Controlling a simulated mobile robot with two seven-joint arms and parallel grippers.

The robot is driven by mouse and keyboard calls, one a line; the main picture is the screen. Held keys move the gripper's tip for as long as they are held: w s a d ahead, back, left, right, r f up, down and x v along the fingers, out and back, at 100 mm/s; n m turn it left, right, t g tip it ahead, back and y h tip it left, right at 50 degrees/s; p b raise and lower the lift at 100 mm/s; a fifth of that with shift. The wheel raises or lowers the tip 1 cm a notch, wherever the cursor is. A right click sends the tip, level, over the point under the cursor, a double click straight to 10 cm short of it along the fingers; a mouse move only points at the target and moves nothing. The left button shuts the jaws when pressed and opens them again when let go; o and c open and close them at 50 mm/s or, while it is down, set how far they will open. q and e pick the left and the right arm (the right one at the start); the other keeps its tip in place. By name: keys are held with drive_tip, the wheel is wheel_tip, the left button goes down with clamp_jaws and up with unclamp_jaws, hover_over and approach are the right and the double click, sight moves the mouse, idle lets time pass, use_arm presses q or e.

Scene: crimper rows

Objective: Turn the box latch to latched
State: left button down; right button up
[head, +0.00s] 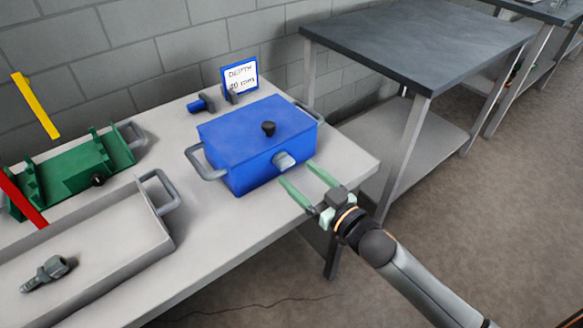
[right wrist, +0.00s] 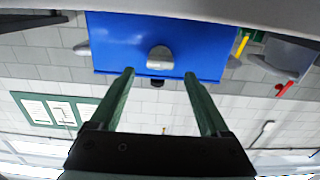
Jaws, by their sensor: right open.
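The blue box (head: 245,155) stands on the light table, with its lid closed, a black knob (head: 268,128) on top and grey handles at its ends. The grey box latch (head: 284,161) is on its front face. My right gripper (head: 302,172) is open and empty, with its green fingers pointing at the latch from just in front. In the right wrist view, upside down, the latch (right wrist: 159,59) appears between and beyond the two fingertips (right wrist: 160,73), apart from them. Whether it is latched I cannot tell. My left gripper is out of view.
A grey tray (head: 165,248) holding a grey metal part (head: 47,273) and a green fixture (head: 70,172) are at left. A sign (head: 240,76) and a blue-handled tool (head: 201,104) stand behind the box. A dark-topped table (head: 420,45) is at right.

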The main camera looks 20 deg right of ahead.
sight(288, 165)
drive_tip(key=shift+x, duration=1.85)
clamp_jaws()
